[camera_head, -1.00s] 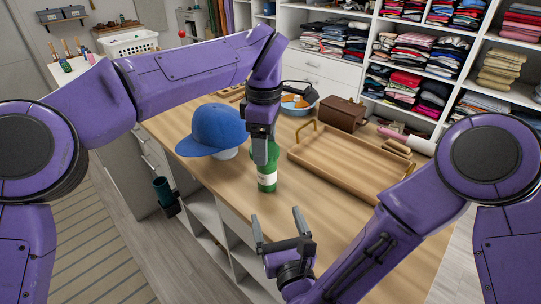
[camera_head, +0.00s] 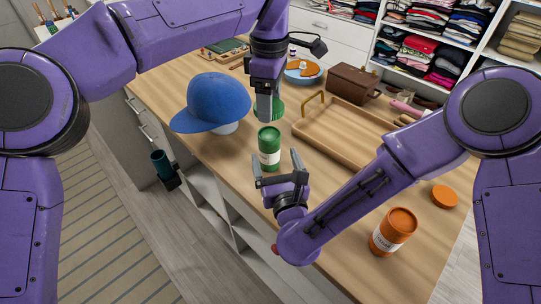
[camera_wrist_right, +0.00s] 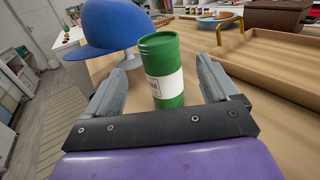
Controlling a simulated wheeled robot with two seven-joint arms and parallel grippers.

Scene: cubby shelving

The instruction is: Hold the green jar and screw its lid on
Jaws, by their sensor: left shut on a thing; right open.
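The green jar (camera_head: 269,149) with a white label stands upright on the wooden counter. It also shows in the right wrist view (camera_wrist_right: 165,72), where no lid is seen on its top. My left gripper (camera_head: 266,108) is above and behind the jar in the head view, shut on the round green lid (camera_head: 277,106), which its fingers partly cover. The lid is apart from the jar. My right gripper (camera_head: 277,162) is open, low in front of the jar. In the right wrist view the jar appears between the fingers (camera_wrist_right: 163,75), with a gap on each side.
A blue cap (camera_head: 211,101) on a stand is left of the jar. A wooden tray (camera_head: 318,143) lies to the right. An orange jar (camera_head: 393,232) and an orange lid (camera_head: 445,196) are near the right end. The counter's front edge is close to my right gripper.

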